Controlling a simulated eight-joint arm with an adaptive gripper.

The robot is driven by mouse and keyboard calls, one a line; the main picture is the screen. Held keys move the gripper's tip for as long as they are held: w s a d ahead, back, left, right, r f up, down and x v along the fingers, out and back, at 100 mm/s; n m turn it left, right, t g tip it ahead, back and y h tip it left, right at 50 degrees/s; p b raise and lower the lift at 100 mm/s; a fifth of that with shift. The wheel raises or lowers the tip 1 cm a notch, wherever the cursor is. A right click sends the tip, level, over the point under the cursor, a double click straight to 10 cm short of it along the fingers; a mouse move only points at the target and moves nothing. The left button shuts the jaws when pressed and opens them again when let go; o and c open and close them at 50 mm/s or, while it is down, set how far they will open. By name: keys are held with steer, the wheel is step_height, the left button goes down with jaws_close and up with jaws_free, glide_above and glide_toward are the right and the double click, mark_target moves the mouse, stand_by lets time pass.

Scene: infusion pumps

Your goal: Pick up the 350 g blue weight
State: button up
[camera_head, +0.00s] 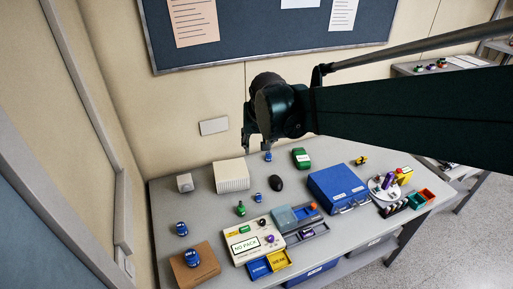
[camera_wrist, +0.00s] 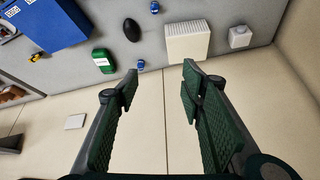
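Several blue weights stand on the table; their gram labels are too small to read, so I cannot tell which is 350 g. One small weight (camera_head: 268,157) stands near the back edge, and it also shows in the wrist view (camera_wrist: 140,65). Another small one (camera_head: 258,197) stands farther forward, seen in the wrist view too (camera_wrist: 155,7). A larger one (camera_head: 182,228) is at the left, and another (camera_head: 192,257) sits on a brown box. My gripper (camera_head: 258,147) is above the back of the table. In the wrist view my gripper (camera_wrist: 160,78) has its fingers apart, with nothing between them.
A blue case (camera_head: 338,187) is to the right. A small green weight (camera_head: 240,209) and coloured trays are in front. The wall rises behind the table.

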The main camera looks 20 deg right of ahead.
steer(key=w+d+f+m, duration=0.2)
steer(key=w+d+f, duration=0.2)
steer(key=w, duration=0.5)
steer(key=m+g+h, duration=0.2)
steer(key=m+g, duration=0.1)
steer(key=m, duration=0.1)
glide_toward(268, 153)
steer(key=f, duration=0.2)
steer(key=shift+d+f, duration=0.3)
steer(key=shift+d, duration=0.1)
steer(key=shift+x, duration=1.3)
steer(key=shift+f, duration=0.1)
steer(key=shift+x, duration=2.5)
steer(key=shift+w, duration=0.1)
